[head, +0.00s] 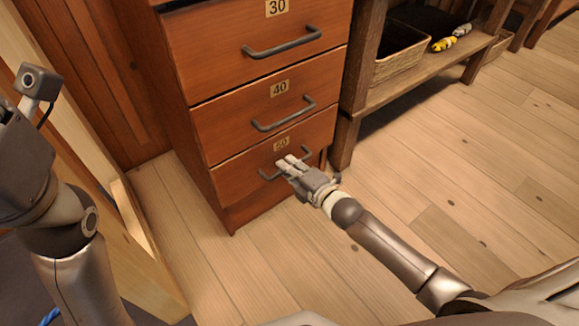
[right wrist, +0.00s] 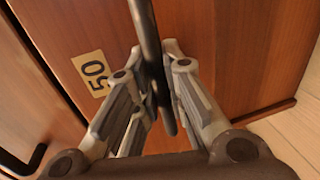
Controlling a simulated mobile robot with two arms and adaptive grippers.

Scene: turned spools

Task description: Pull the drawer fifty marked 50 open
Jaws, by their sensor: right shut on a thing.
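The drawer marked 50 (head: 232,181) is the lowest visible drawer of a reddish wooden cabinet. Its front looks about flush with the drawers above. Its dark bar handle (head: 267,176) is partly hidden by my right gripper (head: 288,163). In the right wrist view the 50 label (right wrist: 91,73) is on the left, and the handle (right wrist: 146,32) runs between the fingers of my right gripper (right wrist: 157,68). The fingers are shut on the handle. My left arm shows at the left of the head view, but its fingers are not visible.
Above are the drawer marked 40 (head: 235,121) and the drawer marked 30 (head: 215,50), each with a bar handle. A wooden shelf (head: 425,72) with a basket (head: 401,58) stands to the right. The plank floor (head: 430,165) in front is clear.

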